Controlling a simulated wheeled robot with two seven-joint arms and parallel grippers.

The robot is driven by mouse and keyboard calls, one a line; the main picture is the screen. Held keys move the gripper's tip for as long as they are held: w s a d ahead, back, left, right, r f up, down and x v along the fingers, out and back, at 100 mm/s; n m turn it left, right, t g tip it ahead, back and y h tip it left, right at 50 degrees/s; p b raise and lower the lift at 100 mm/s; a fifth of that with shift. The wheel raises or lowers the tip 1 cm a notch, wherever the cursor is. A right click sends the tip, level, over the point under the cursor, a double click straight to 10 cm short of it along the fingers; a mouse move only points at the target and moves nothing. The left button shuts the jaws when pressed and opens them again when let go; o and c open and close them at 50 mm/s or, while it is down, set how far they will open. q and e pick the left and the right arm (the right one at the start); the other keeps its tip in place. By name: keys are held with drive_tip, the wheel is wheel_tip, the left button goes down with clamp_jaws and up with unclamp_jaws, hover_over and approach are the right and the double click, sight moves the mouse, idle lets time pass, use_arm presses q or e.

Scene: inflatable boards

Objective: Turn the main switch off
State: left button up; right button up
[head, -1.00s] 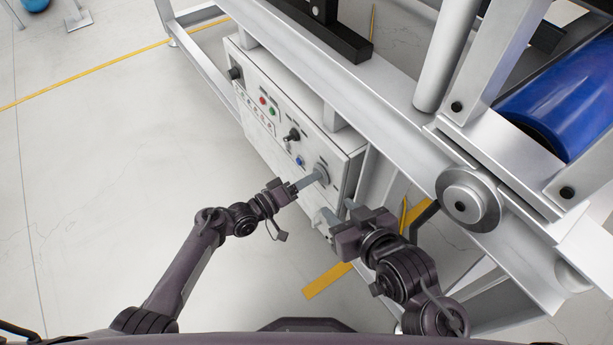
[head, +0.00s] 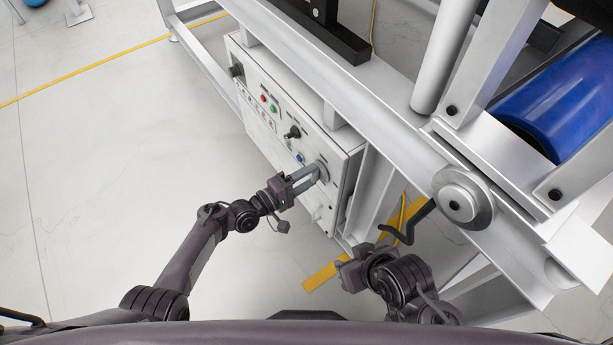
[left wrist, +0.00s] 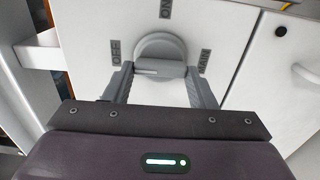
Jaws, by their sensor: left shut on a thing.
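The main switch is a round grey knob (left wrist: 160,48) with a grip bar, on the white control panel (head: 265,128); it also shows at the panel's lower right end in the head view (head: 322,172). In the left wrist view OFF is left of the knob, ON above and MAIN right. The bar lies level, along the OFF–MAIN line, with a pale mark on its left half. My left gripper (left wrist: 162,84) is shut on the bar, one finger at each end. My right gripper (head: 350,262) is apart from the panel, below it to the right; its fingers cannot be made out.
The panel also carries a black knob (head: 292,133), a blue button (head: 301,158) and red and green buttons. A grey machine frame (head: 395,130) with a blue roller (head: 565,100) stands behind and right.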

idle(0.3)
use_arm(q)
drive_tip(key=o, duration=1)
drive_tip(key=shift+p+v, duration=1)
drive_tip(key=shift+v, duration=2.95)
use_arm(e)
drive_tip(key=shift+s+d+r+m+g+h, duration=0.1)
drive_tip(key=shift+s+d+m+g+h, duration=0.15)
drive_tip(key=shift+d, duration=0.35)
drive_tip(key=shift+s+d+m+g+h, duration=0.1)
drive_tip(key=shift+d+g+h, duration=0.2)
drive_tip(key=shift+d, duration=0.3)
use_arm(q)
drive_tip(key=shift+f, duration=0.1)
